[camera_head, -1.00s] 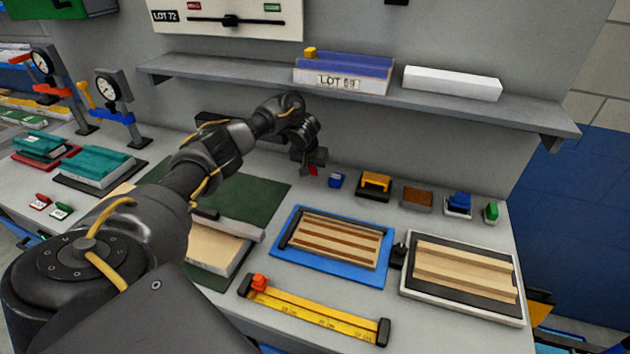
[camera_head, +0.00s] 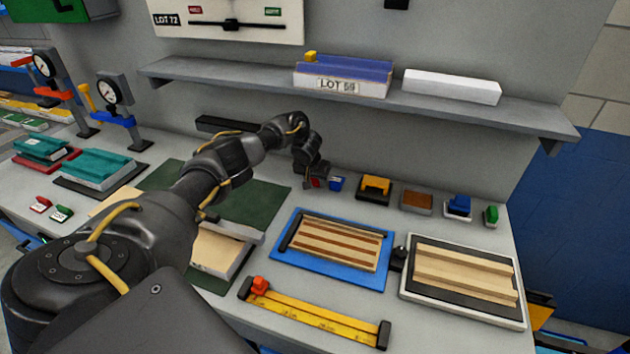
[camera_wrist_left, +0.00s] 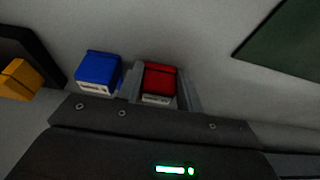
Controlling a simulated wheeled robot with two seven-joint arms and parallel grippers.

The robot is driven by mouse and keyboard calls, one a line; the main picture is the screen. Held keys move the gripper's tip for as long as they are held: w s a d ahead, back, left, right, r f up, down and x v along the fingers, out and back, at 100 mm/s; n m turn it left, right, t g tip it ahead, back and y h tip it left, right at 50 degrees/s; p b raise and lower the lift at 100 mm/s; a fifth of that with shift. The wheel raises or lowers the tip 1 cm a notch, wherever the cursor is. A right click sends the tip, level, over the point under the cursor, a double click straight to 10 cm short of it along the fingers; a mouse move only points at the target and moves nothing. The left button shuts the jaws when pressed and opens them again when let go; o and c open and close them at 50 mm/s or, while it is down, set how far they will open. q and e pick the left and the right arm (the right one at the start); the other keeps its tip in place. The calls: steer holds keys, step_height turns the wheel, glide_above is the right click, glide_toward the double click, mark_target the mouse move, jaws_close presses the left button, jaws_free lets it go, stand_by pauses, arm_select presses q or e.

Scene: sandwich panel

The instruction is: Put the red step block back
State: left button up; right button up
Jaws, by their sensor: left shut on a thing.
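The red step block (camera_head: 315,183) is between the fingers of my left gripper (camera_head: 313,182), at the back of the bench left of a blue block (camera_head: 336,183). In the left wrist view the red block (camera_wrist_left: 160,82) sits between the two fingers (camera_wrist_left: 161,92), with a pale label on its near face. The blue block (camera_wrist_left: 98,72) stands just left of the fingers there. My left gripper is shut on the red block, at about bench height; whether the block touches the bench cannot be told. My right gripper is not in view.
A yellow-topped block (camera_head: 375,188), a brown block (camera_head: 417,200) and other small items line the back right. A dark green mat (camera_head: 255,200) lies left of the gripper. A blue tray (camera_head: 290,257) with a striped panel lies in front. A shelf (camera_head: 220,75) overhangs behind.

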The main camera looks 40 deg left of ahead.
arm_select(q)
steer(key=shift+s+d+f, duration=0.15)
steer(key=shift+s+f, duration=0.1)
steer(key=shift+f, duration=0.3)
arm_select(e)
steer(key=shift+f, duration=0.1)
arm_select(q)
steer(key=o, duration=1)
steer(key=shift+d+f, duration=0.1)
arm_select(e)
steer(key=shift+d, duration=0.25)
arm_select(q)
steer(key=shift+s+a, duration=0.15)
steer(key=shift+a, duration=0.1)
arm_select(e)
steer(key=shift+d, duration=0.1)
arm_select(q)
steer(key=shift+r, duration=0.3)
steer(key=w+p+v, duration=0.1)
steer(key=p+v, duration=0.1)
steer(key=v, duration=1)
steer(key=shift+s+r, duration=0.15)
steer(key=shift+r, duration=0.25)
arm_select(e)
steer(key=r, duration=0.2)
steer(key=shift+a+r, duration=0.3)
